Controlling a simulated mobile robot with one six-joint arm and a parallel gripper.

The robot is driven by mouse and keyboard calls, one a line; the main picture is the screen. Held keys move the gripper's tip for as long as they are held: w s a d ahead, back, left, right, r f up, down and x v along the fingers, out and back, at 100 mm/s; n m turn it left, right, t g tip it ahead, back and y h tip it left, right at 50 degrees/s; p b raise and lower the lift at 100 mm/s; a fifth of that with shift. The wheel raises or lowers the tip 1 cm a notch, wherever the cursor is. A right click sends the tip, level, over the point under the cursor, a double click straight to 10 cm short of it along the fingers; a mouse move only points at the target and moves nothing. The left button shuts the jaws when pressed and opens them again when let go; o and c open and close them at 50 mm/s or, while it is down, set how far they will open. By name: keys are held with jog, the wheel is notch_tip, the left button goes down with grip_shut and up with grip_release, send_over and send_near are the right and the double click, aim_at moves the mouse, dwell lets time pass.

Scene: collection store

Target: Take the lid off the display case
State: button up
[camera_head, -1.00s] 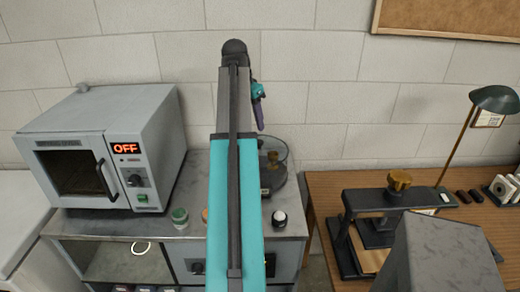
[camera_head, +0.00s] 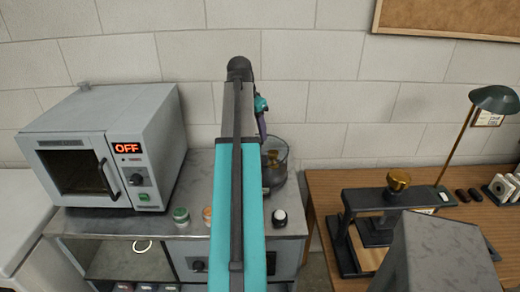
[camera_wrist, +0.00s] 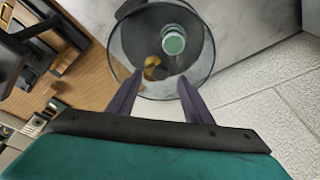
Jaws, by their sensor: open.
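The display case (camera_head: 284,150) is a clear round glass case on a dark base, at the right of the grey counter. A gold object shows inside or through the glass; I cannot tell whether it belongs to the lid. My gripper (camera_head: 262,128) is just above the case, partly hidden behind my arm. In the wrist view, my gripper (camera_wrist: 159,78) has its two purple fingers apart, with the near part of the round case (camera_wrist: 208,72) between and beyond them. I see nothing held. A pale green round thing (camera_wrist: 173,42) shows within the glass outline.
A grey oven (camera_head: 110,145) stands left on the counter. Small green-topped (camera_head: 180,215) and black-and-white (camera_head: 279,218) items sit near the front edge. A wooden table (camera_head: 325,185) with a black press (camera_head: 350,205) and lamp (camera_head: 495,99) is at the right. The wall is close behind.

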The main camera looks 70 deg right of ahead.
jog(key=shift+p+x, duration=1)
jog(key=shift+x, duration=1.5)
jog(key=shift+d, duration=0.1)
grip_shut()
jog(key=shift+r, duration=0.1)
jog(key=shift+r+b, duration=0.8)
jog(key=shift+r, duration=0.8)
jog(key=s+a+r+b, duration=0.1)
jog(key=s+a+b, duration=0.2)
jog(key=s+a, duration=0.8)
jog(key=shift+s+r+b, duration=0.35)
